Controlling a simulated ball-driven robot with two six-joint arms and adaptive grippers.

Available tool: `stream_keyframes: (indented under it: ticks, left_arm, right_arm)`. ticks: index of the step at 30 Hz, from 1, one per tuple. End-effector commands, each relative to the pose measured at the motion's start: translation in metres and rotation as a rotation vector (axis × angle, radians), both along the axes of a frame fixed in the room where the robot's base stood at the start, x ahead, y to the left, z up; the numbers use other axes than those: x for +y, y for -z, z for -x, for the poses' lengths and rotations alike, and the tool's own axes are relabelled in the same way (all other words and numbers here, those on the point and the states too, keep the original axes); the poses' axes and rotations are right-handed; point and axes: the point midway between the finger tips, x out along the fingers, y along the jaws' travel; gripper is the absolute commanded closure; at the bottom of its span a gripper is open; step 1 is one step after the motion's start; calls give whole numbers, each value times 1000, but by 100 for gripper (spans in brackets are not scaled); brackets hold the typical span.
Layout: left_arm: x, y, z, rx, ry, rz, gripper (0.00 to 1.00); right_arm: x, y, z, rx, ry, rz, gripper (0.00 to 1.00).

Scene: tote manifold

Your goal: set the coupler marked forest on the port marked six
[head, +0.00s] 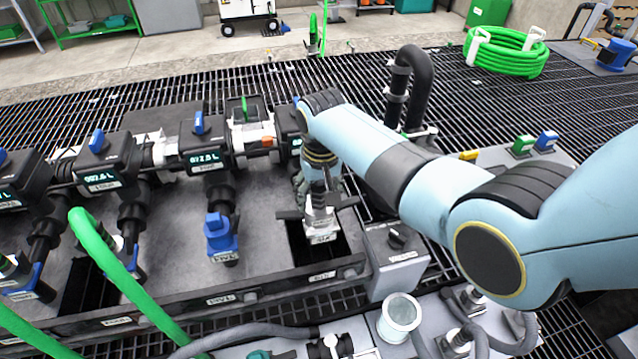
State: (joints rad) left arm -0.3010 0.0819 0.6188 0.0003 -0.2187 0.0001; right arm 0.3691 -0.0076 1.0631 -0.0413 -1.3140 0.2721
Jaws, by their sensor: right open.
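A silver-white coupler (321,222) with dark lever arms spread to both sides stands at the rightmost station of the manifold, over a dark square opening. Its small label is too blurred to read surely. The plate on the front edge below it (322,276) seems to read six. My right gripper (319,192) points down just above this coupler, open, with its fingers close around the top. Whether the fingers touch it I cannot tell, and the arm hides part of the port. I cannot read forest on any coupler. My left gripper is not in view.
A blue coupler (221,236) sits at the neighbouring station. A grey box with a black knob (398,262) stands close on the right. Green hoses (120,275) cross the left front. Grey hoses and a clear cup (400,315) crowd the lower front. A black bent pipe (412,75) rises behind.

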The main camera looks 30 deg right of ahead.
Motion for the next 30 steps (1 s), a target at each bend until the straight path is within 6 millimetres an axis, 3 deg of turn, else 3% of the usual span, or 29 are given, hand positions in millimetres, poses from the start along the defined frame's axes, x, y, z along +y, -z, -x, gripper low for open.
stream_keyframes:
  ticks: [5, 12, 18, 30]
  left_arm:
    - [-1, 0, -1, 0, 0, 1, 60]
    - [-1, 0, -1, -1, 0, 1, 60]
    - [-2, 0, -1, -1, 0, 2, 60]
    - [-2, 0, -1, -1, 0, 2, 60]
  right_arm:
    - [1, -23, 1, -5, 0, -1, 40]
    - [3, -78, 7, -8, 0, -1, 40]
    - [4, -108, 11, -3, 0, 0, 40]
    - [4, -118, 13, -2, 0, 0, 40]
